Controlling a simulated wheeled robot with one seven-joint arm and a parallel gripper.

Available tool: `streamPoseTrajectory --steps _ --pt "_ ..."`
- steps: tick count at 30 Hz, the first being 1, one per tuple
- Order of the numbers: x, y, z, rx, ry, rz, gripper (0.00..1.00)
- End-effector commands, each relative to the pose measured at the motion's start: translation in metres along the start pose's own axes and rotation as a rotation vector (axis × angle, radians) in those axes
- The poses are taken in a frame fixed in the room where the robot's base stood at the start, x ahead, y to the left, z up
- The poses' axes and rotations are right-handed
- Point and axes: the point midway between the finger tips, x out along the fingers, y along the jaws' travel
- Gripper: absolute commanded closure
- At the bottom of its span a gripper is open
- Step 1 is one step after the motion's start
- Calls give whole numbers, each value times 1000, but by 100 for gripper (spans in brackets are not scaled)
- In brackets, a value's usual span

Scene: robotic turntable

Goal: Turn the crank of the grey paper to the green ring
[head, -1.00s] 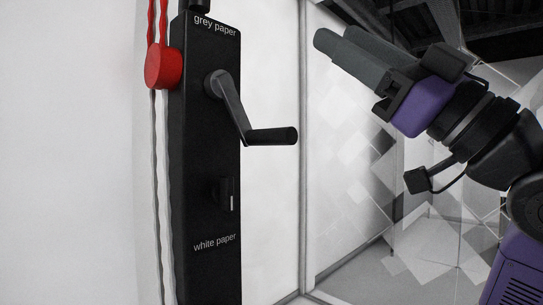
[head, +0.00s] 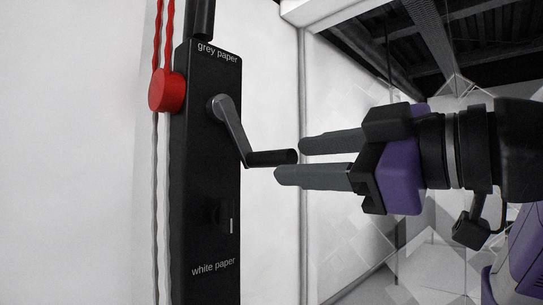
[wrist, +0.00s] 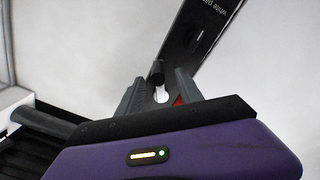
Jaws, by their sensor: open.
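The grey paper crank (head: 233,130) is a metal arm with a black handle (head: 270,158). It sits below the "grey paper" label on a black upright panel (head: 207,190). The arm slopes down to the right and the handle sticks out to the right. My gripper (head: 292,161) is open and level. Its fingertips are at the handle's free end, one above and one below in the picture. In the wrist view the handle (wrist: 157,72) shows between the two fingers; I cannot tell whether they touch it. No green ring shows in either view.
A lower knob (head: 226,217) is on the panel above the "white paper" label. A red round piece (head: 167,91) on red and white cords hangs left of the panel. A pale wall lies behind, and a glass partition (head: 440,250) stands at the right.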

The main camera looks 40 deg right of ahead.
Motion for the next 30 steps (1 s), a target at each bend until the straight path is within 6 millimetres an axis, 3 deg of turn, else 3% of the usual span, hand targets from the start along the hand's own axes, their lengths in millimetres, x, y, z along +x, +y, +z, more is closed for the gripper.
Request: streamPoseTrajectory --steps 6,12,23,30 --pt "35 -1 0 2 0 -3 57" --pt "56 0 0 1 2 -1 57" --pt "61 0 -1 0 3 1 57" --pt "61 -1 -1 -1 3 -1 100"
